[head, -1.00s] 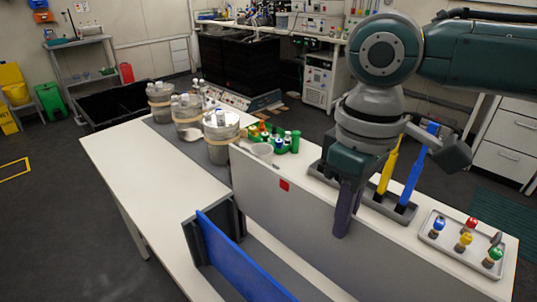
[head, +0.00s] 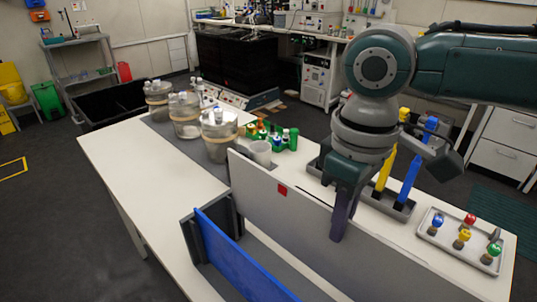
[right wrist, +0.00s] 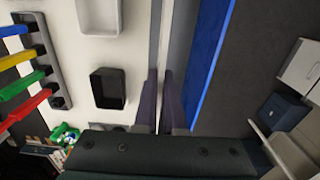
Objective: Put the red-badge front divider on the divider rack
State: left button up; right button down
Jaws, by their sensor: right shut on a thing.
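The red-badge front divider (head: 300,225) is a long pale grey panel with a small red square near its upper left. It stands upright, and its lower right runs out of the head view. My right gripper (head: 341,222) is shut on its top edge. In the right wrist view, the fingers (right wrist: 163,100) straddle the panel's thin pale edge (right wrist: 166,45). The divider rack (head: 233,214), a dark grey frame, is in front of the panel and holds a blue panel (head: 235,258). The panel's bottom edge is partly hidden behind the rack. My left gripper is not in view.
The table's left part (head: 130,160) is clear.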

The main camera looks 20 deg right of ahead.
aim_at(332, 251)
jog(key=shift+f, duration=0.25)
dwell(0.3)
jog(key=shift+f, duration=0.5)
jog(key=shift+f+b, duration=0.4)
jog(key=shift+f, duration=0.1)
jog(key=shift+f, duration=0.3)
jog(key=shift+f, duration=0.15)
dwell(0.4)
jog(key=shift+f+b, duration=0.35)
jog(key=shift+f, duration=0.05)
jog(key=shift+f, duration=0.15)
